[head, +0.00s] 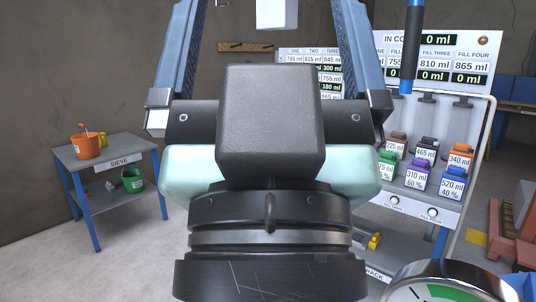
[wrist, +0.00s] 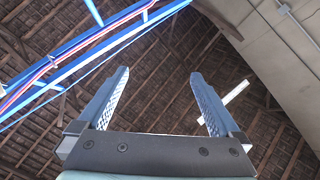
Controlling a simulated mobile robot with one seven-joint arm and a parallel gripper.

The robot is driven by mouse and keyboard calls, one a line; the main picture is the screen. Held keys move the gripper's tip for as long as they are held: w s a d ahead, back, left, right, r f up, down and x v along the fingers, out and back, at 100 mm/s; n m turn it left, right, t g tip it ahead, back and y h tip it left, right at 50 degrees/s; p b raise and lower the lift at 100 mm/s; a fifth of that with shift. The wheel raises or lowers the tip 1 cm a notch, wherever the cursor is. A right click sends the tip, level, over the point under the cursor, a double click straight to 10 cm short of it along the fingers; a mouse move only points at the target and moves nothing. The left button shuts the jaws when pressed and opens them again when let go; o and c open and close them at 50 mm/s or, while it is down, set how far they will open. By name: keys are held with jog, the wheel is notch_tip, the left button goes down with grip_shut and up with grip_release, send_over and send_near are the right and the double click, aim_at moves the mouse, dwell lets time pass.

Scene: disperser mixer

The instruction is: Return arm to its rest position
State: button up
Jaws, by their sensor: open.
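My gripper (head: 266,15) fills the middle of the head view, with its dark wrist block and pale green housing close to the camera. Its two blue fingers stand apart and point up. In the wrist view my gripper (wrist: 160,95) shows its two fingers wide apart with nothing between them. Behind them is the wooden roof. The fingertips run out of the top of the head view.
A table marked SIEVE (head: 110,165) at left holds an orange bucket (head: 85,146); a green bucket (head: 132,180) sits on its lower shelf. At right a dispenser rack (head: 440,110) holds several coloured containers. A round gauge (head: 450,287) is at the bottom right.

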notch_tip(320, 180, up, 13)
jog(key=p, duration=1)
jog(key=shift+p, duration=0.35)
jog(key=shift+w+a, duration=0.1)
jog(key=shift+c, duration=0.3)
